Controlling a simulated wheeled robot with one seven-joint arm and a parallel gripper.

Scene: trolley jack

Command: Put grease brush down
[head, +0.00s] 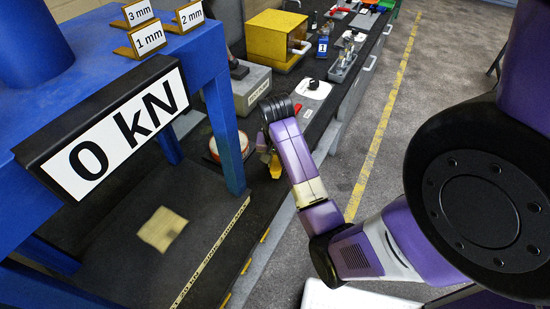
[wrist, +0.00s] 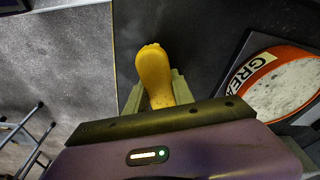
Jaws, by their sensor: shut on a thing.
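The grease brush shows as a yellow handle (wrist: 154,72) between the jaws of my gripper (wrist: 158,92) in the wrist view. My gripper is shut on it. In the head view a yellow part of the brush (head: 275,168) shows below my gripper (head: 266,150), above the dark bench near its front edge. Its bristles are not visible in either view. The round grease tin (head: 216,152) stands just left of my gripper. In the wrist view the tin (wrist: 272,88) has an orange rim lettered "GREA" and pale contents.
A blue press frame (head: 222,125) with a "0 kN" display (head: 115,128) stands at left. Behind my gripper are a grey block (head: 250,85), a white plate (head: 312,89) and a yellow box (head: 275,38). Grey floor with a yellow line (head: 376,140) lies right of the bench.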

